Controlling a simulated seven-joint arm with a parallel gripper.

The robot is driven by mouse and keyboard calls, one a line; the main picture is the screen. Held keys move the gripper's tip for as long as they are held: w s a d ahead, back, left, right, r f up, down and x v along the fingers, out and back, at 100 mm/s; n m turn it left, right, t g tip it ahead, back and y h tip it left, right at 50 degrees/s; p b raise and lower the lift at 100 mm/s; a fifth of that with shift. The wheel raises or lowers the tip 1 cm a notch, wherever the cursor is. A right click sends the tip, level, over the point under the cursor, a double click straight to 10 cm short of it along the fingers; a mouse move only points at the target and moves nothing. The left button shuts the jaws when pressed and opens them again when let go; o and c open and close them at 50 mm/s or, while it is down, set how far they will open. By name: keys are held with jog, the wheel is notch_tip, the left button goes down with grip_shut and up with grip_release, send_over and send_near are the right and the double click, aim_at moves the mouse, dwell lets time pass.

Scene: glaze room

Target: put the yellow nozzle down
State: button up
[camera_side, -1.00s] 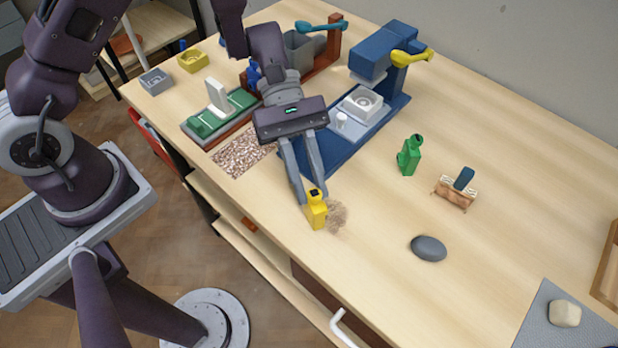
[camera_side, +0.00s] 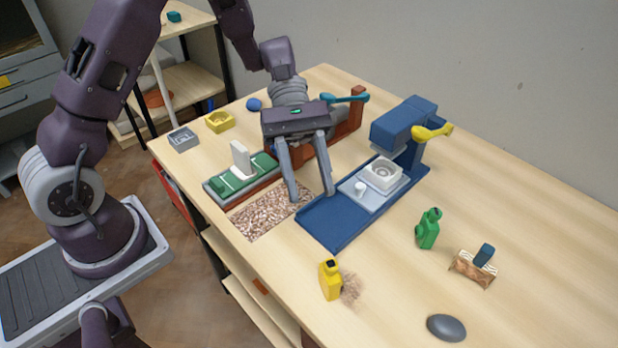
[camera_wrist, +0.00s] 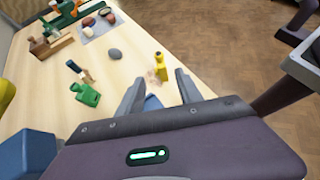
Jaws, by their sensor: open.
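The yellow nozzle (camera_side: 330,280) stands upright on the table near its front edge, beside a brown smudge. It also shows in the wrist view (camera_wrist: 161,67), beyond my fingertips. My gripper (camera_side: 313,194) is open and empty. In the side view it hangs over the table between the speckled mat and the blue press base, clear of the nozzle. In the wrist view the two fingers (camera_wrist: 157,88) are spread apart with nothing held between them.
A blue press (camera_side: 404,128) with a yellow handle stands behind my gripper. A green bottle-like piece (camera_side: 428,229), a small brush-like block (camera_side: 473,268) and a dark stone (camera_side: 446,327) lie to the right. A speckled mat (camera_side: 262,219) and green-topped fixture (camera_side: 262,166) are left.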

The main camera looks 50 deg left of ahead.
jog(key=s+a+r+m+t+y, duration=0.5)
jog(key=s+r+m, duration=0.1)
jog(key=s, duration=0.1)
jog(key=s+a+r+m+t+y, duration=0.5)
jog(key=s+r+m+t, duration=0.1)
jog(key=s+r, duration=0.1)
jog(key=shift+s+r+m, duration=0.25)
jog(key=shift+s+m, duration=0.15)
dwell(0.6)
